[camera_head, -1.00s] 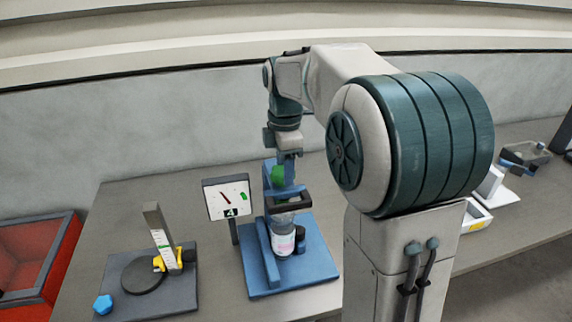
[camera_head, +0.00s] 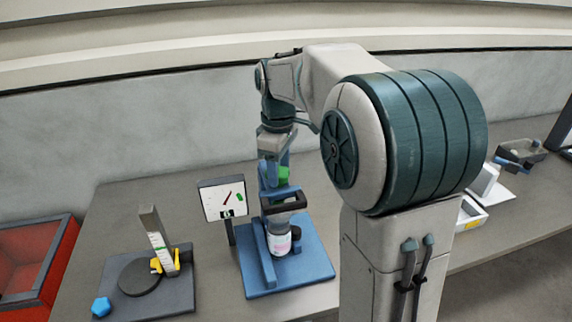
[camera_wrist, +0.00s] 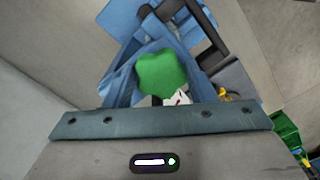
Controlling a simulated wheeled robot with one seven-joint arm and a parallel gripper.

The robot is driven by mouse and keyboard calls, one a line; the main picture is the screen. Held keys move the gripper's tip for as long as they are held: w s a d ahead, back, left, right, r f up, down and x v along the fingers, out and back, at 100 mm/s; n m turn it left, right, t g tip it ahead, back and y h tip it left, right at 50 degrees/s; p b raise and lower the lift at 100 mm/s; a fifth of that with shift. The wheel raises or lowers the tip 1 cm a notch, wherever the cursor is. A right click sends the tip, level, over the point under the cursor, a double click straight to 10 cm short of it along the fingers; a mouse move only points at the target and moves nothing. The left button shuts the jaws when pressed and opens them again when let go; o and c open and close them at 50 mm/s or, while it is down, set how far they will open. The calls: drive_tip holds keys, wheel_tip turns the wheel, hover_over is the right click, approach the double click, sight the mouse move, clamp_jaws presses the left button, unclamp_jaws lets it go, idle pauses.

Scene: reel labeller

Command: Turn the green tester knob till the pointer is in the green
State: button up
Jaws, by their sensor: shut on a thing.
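The green tester knob (camera_head: 283,175) sits at the top of the blue tester (camera_head: 305,268). My gripper (camera_head: 273,178) points down from above and is shut on the knob. In the wrist view the green knob (camera_wrist: 162,75) lies between the two blue fingers. The white gauge panel (camera_head: 222,198) stands left of the tester. It shows a thin dark red pointer and a green patch to its right, with a small number box below. The pointer appears apart from the green patch. A labelled bottle (camera_head: 279,243) stands upright in the tester, its top partly hidden by a dark clamp.
A grey stand with a round plate (camera_head: 140,277) and an upright scale is at the left. A blue hexagonal piece (camera_head: 102,306) lies beside the plate. A red bin (camera_head: 30,262) is at far left. White equipment (camera_head: 470,215) stands right, behind my arm.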

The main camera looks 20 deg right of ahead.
drive_tip(key=m, duration=0.4)
drive_tip(key=shift+a, duration=0.3)
drive_tip(key=shift+w+m, duration=0.1)
drive_tip(key=shift+m, duration=1.5)
drive_tip(key=o, duration=0.7)
drive_tip(key=shift+o, duration=1.4)
drive_tip(key=shift+w, duration=0.15)
drive_tip(key=shift+d, duration=0.1)
wheel_tip(320, 180, up, 14)
